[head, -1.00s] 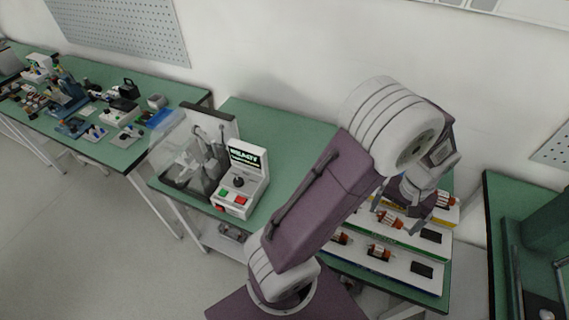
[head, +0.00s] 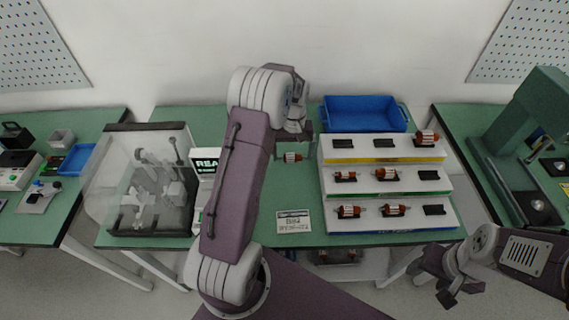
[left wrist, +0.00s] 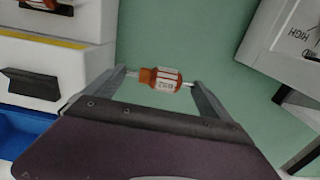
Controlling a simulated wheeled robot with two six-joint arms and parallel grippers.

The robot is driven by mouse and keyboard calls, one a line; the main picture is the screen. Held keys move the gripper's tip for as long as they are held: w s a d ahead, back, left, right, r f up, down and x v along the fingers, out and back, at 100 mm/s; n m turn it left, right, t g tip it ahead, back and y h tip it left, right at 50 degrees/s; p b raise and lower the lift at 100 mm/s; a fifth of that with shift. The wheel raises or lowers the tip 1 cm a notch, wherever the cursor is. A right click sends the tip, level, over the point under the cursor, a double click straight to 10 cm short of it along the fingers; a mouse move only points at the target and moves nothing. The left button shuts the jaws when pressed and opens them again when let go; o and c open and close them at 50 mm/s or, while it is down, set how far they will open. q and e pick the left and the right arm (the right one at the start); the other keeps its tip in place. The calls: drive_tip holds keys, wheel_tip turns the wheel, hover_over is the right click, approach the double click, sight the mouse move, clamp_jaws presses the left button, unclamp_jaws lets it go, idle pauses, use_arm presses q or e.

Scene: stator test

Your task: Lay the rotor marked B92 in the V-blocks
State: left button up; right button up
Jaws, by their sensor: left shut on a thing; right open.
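My left gripper (left wrist: 160,92) is shut on a rotor (left wrist: 162,80), orange with a white label that seems to read B92, held by its shaft ends. In the head view this rotor (head: 292,157) hangs above the green table, left of the stepped rack; my arm hides most of the gripper. A placard (head: 293,221) reading B92 stands at the table's front. A clear-covered test stand (head: 112,205) with grey fixtures (head: 155,180) is at the left; I cannot clearly make out the V-blocks. My right gripper (head: 447,288) is open and empty at lower right, off the table.
The stepped white rack (head: 408,155) holds several rotors and some empty black cradles. A blue bin (head: 363,103) stands behind it. A console (head: 204,165) beside the test stand is partly hidden by my left arm. A green press (head: 545,120) stands at the right.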

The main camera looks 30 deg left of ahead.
sight(292, 174)
use_arm(q)
wheel_tip(292, 174, down, 4)
drive_tip(key=shift+w+a+r, duration=0.1)
drive_tip(key=shift+r, duration=0.05)
drive_tip(key=shift+f, duration=1.9)
drive_tip(key=shift+f, duration=0.1)
drive_tip(key=o, duration=1.3)
wheel_tip(292, 174, up, 12)
drive_tip(key=shift+r, duration=0.2)
drive_tip(key=s+d+m, duration=0.2)
drive_tip(key=s+d, duration=0.1)
drive_tip(key=s, duration=0.3)
drive_tip(key=s+d+m, duration=0.2)
drive_tip(key=s+d, duration=0.2)
drive_tip(key=s, duration=0.3)
drive_tip(key=s+d+f+m+t, duration=0.1)
drive_tip(key=s+d+m, duration=0.1)
drive_tip(key=s, duration=0.4)
drive_tip(key=shift+s+d, duration=0.15)
drive_tip(key=shift+d, duration=0.65)
